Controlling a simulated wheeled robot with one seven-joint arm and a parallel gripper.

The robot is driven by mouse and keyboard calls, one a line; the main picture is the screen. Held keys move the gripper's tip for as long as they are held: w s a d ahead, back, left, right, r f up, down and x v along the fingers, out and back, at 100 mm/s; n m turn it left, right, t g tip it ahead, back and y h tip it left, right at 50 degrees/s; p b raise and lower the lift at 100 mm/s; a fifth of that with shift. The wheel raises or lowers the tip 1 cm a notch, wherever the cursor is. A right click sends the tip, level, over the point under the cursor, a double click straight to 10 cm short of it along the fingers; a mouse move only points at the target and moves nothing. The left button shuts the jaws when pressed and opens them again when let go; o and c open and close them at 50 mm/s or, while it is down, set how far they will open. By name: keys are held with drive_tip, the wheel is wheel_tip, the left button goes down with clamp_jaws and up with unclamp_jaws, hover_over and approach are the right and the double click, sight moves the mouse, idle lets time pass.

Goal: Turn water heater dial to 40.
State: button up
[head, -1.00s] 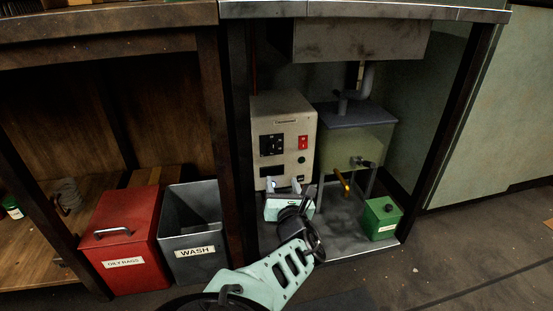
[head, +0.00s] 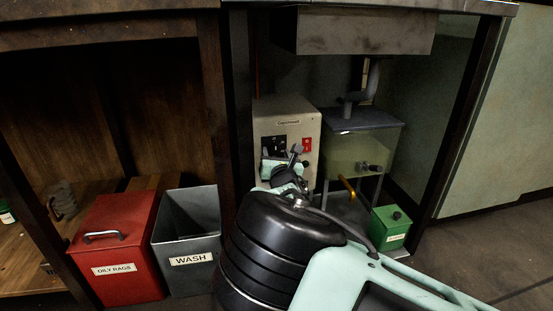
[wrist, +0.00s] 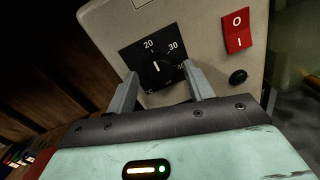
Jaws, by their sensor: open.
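The water heater (head: 287,108) is a beige box at the back of the cabinet; it fills the upper wrist view (wrist: 195,25). Its round black dial (wrist: 158,72) sits on a black square plate marked 20, 30 and a partly hidden 40. The dial's white pointer line points nearly up, between 20 and 30. My gripper (wrist: 163,76) is open, its two grey fingers spread to either side of the dial. Whether they touch it I cannot tell. In the head view my gripper (head: 284,168) covers the lower part of the heater's front.
A red switch (wrist: 237,30) and a black button (wrist: 238,76) are right of the dial. A red OILY RAGS bin (head: 115,245) and grey WASH bin (head: 187,245) stand left.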

drive_tip(key=c, duration=1)
drive_tip(key=shift+o, duration=0.2)
